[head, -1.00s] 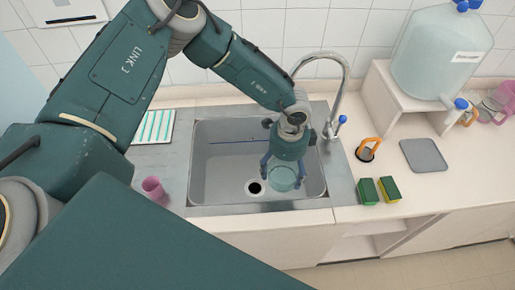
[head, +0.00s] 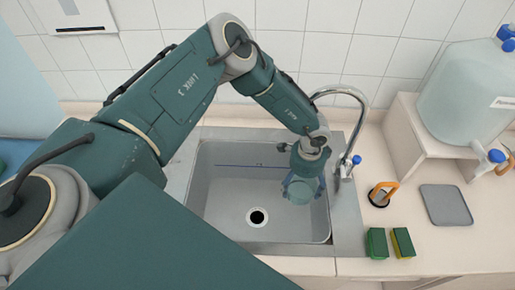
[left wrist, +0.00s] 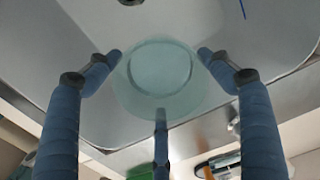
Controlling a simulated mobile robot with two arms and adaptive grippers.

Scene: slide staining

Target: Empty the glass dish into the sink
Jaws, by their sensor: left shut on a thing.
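The glass dish (head: 299,194) is a pale, see-through round dish. My left gripper (head: 303,180) is shut on it and holds it above the right part of the grey sink (head: 225,198). The dark drain (head: 257,217) lies to the left of the dish and lower in the head view. In the left wrist view the dish (left wrist: 160,72) sits between the blue fingers, with its round base facing the camera. I cannot tell whether there is liquid in it. My right gripper is not in view.
A curved metal tap (head: 350,98) stands at the sink's back right, close to my left gripper. Right of the sink are a green sponge (head: 377,243), a yellow-green sponge (head: 402,243), an orange-handled item (head: 383,194), a grey mat (head: 446,205) and a large water container (head: 462,90).

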